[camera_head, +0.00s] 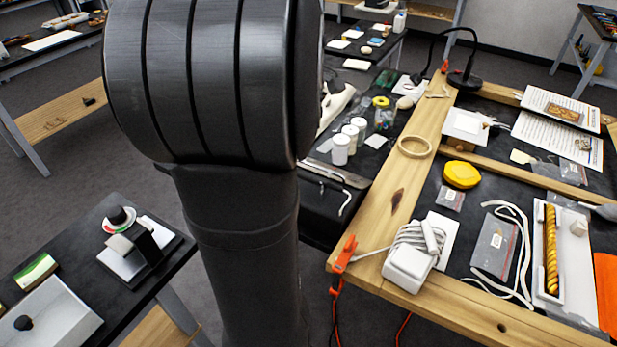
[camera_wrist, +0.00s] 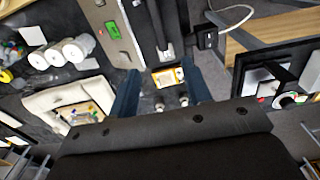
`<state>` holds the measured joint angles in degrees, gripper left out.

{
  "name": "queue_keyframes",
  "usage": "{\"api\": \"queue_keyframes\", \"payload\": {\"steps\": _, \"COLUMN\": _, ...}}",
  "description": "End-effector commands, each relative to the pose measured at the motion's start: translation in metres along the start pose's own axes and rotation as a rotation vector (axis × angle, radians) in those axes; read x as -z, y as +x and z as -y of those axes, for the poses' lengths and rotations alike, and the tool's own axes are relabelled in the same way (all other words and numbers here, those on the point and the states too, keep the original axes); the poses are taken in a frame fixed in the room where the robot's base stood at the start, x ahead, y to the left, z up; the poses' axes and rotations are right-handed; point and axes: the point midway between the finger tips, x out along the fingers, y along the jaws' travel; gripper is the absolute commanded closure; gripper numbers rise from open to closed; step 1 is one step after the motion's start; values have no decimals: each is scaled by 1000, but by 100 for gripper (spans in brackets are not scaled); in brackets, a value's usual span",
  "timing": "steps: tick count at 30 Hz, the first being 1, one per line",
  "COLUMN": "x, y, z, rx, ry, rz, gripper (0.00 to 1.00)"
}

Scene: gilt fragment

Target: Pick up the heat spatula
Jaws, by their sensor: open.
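I cannot pick out the heat spatula for certain. In the head view, a white box (camera_head: 408,267) with a coiled white cord and a pale handle-like piece (camera_head: 430,236) sits on the wooden-framed table; it may belong to the spatula. My gripper (camera_wrist: 166,78) shows in the wrist view, its two dark blue fingers apart with nothing held between them. Below and between the fingers lies a small orange and white label (camera_wrist: 167,77). The head view does not show the gripper; my dark arm fills its middle.
The wooden-framed table holds a gilt piece (camera_head: 551,250) in a white tray, a yellow round container (camera_head: 461,174), a tape ring (camera_head: 414,146) and a bundled white cord (camera_head: 521,257). White bottles (camera_head: 340,150) stand behind. An orange clamp (camera_head: 344,254) grips the frame's near edge.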

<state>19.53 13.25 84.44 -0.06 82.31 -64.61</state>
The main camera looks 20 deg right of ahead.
Motion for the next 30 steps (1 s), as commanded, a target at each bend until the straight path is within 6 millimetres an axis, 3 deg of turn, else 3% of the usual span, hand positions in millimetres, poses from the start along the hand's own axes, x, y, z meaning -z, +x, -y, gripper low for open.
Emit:
{"api": "queue_keyframes", "payload": {"steps": 15, "x": 0, "y": 103, "z": 0, "rx": 4, "ry": 1, "rz": 1, "gripper": 55}}
{"api": "queue_keyframes", "payload": {"steps": 23, "x": 1, "y": 122, "z": 0, "rx": 2, "ry": 1, "rz": 0, "gripper": 55}}
{"api": "queue_keyframes", "payload": {"steps": 30, "x": 3, "y": 157, "z": 0, "rx": 3, "ry": 1, "rz": 1, "gripper": 55}}
